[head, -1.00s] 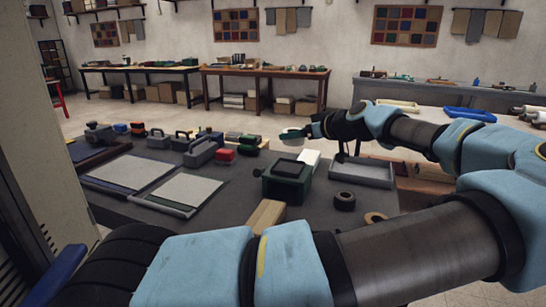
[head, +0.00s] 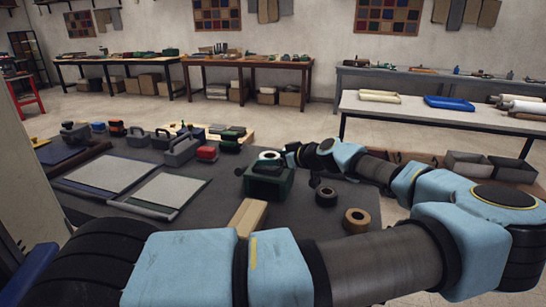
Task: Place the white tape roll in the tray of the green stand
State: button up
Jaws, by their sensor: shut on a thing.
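The white tape roll (head: 269,155) is at the fingertips of my gripper (head: 281,155), which is shut on it. The roll shows just above the far edge of the green stand (head: 266,184) in the head view. I cannot tell whether it touches the stand or is held above or behind it. The stand is a dark green block with a shallow tray in its top, standing on the dark grey table. My gripper reaches in from the right, and its fingers are small and partly hidden.
A black tape roll (head: 326,196) and a brown tape roll (head: 356,220) lie right of the stand. A cardboard-coloured block (head: 247,217) lies in front of it. A red-and-grey tool (head: 206,153) and a grey toolbox (head: 183,151) are to the left.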

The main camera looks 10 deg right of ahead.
jog(key=shift+f, duration=0.1)
jog(key=shift+f, duration=0.15)
jog(key=o, duration=1.2)
jog(key=shift+c, duration=0.2)
jog(key=shift+r, duration=0.2)
jog(key=shift+s+r, duration=0.1)
jog(key=shift+r, duration=0.05)
jog(key=b+v, duration=0.3)
jog(key=v, duration=0.8)
jog(key=shift+s+d, duration=0.25)
jog(key=shift+s, duration=0.1)
